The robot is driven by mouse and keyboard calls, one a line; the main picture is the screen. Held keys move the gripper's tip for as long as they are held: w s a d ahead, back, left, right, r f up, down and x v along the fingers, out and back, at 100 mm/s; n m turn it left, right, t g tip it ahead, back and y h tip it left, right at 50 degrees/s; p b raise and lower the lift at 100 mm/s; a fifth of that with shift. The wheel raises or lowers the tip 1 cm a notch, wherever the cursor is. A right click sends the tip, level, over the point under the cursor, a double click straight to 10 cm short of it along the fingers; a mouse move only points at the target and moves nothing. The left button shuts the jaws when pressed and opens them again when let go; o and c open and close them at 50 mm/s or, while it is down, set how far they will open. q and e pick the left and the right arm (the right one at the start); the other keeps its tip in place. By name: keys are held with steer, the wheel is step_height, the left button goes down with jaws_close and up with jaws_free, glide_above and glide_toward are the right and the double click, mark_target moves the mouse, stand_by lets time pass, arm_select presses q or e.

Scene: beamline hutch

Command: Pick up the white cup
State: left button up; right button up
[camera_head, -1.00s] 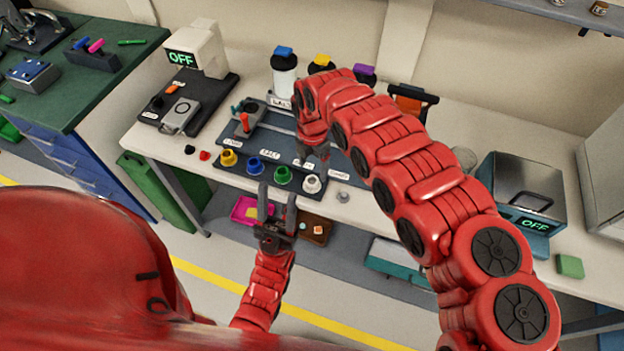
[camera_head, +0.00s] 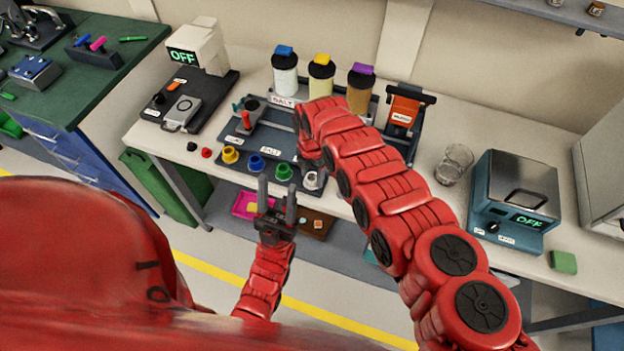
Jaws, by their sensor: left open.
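The white cup (camera_head: 311,181) stands at the right end of a row of small coloured cups, near the front edge of the bench. Yellow (camera_head: 230,154), blue (camera_head: 256,165) and green (camera_head: 284,173) cups stand to its left. My left gripper (camera_head: 277,196) is open and empty, fingers pointing up in the picture, in front of the bench edge and left of the white cup. My right arm reaches over the bench and bends down just above and right of the white cup. Its gripper's fingers are hidden behind the arm.
Bottles with blue (camera_head: 285,75), yellow (camera_head: 321,77) and purple (camera_head: 361,88) caps stand behind the cups. A glass beaker (camera_head: 454,164) and a blue device (camera_head: 515,200) reading OFF are at right. A dark tray (camera_head: 270,140) lies under the cups.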

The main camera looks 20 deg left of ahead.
jaws_close()
steer(key=shift+a+r, duration=0.1)
steer(key=shift+r, duration=0.4)
step_height(320, 180, up, 9)
steer(key=b, duration=0.2)
steer(key=shift+b, duration=0.4)
